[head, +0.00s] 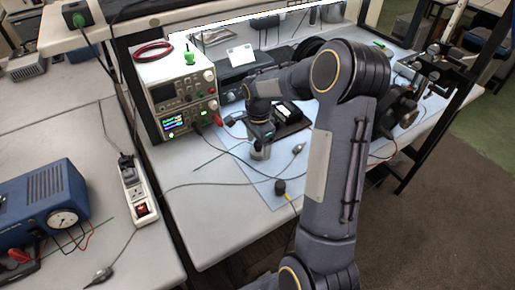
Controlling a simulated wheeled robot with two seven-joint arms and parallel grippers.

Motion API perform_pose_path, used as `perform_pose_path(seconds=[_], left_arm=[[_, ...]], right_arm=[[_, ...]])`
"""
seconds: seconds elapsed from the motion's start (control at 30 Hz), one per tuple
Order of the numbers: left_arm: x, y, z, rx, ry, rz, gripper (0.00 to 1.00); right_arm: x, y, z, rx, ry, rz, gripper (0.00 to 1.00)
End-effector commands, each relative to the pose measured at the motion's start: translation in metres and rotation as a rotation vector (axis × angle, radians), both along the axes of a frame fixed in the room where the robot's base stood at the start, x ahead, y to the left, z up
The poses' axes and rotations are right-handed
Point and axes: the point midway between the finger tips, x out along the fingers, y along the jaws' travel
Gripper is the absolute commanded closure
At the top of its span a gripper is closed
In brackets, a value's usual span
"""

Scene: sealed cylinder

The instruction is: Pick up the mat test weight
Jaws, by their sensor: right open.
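My right gripper (260,136) points down over the light blue mat (262,180) on the bench. A small grey cylindrical shape, which looks like the mat test weight (261,152), shows just under and between its fingers. The fingers are open around its upper part; whether they touch it I cannot tell. The gripper and wrist hide the top of the weight. My left gripper is not in view.
A black plug with a yellow cable (280,187) and a grey probe (298,149) lie on the mat. Stacked instruments (178,90) stand behind left. A dark tray (292,118) lies behind the gripper. The mat's front left is mostly clear.

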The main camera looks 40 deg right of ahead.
Motion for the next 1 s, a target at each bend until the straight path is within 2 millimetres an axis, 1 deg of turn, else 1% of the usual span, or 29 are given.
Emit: perform_pose_path(seconds=[0.03, 0.1, 0.33, 0.37, 0.8, 0.83, 0.87, 1.0], left_arm=[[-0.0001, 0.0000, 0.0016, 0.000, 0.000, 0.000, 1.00], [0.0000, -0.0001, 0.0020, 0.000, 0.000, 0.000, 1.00], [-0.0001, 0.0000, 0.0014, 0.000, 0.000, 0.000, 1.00], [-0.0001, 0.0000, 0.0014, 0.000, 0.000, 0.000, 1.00], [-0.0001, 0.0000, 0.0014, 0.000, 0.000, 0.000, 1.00], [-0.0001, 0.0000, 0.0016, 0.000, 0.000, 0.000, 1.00], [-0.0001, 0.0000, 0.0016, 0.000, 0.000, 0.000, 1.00], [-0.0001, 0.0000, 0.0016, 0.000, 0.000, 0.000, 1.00]], right_arm=[[-0.0004, 0.0007, -0.0054, 0.001, 0.003, 0.001, 0.24], [-0.0004, 0.0003, -0.0097, 0.000, 0.001, 0.001, 0.24], [0.0001, 0.0003, -0.0113, 0.000, -0.001, 0.001, 0.24], [0.0001, 0.0003, -0.0113, 0.000, -0.001, 0.001, 0.26], [0.0001, 0.0004, -0.0109, 0.000, -0.001, 0.001, 0.84], [0.0005, 0.0003, -0.0101, 0.000, -0.003, 0.001, 0.86], [0.0005, 0.0003, -0.0101, 0.000, -0.003, 0.001, 0.91], [0.0005, 0.0002, -0.0101, 0.000, -0.003, 0.001, 0.91]])
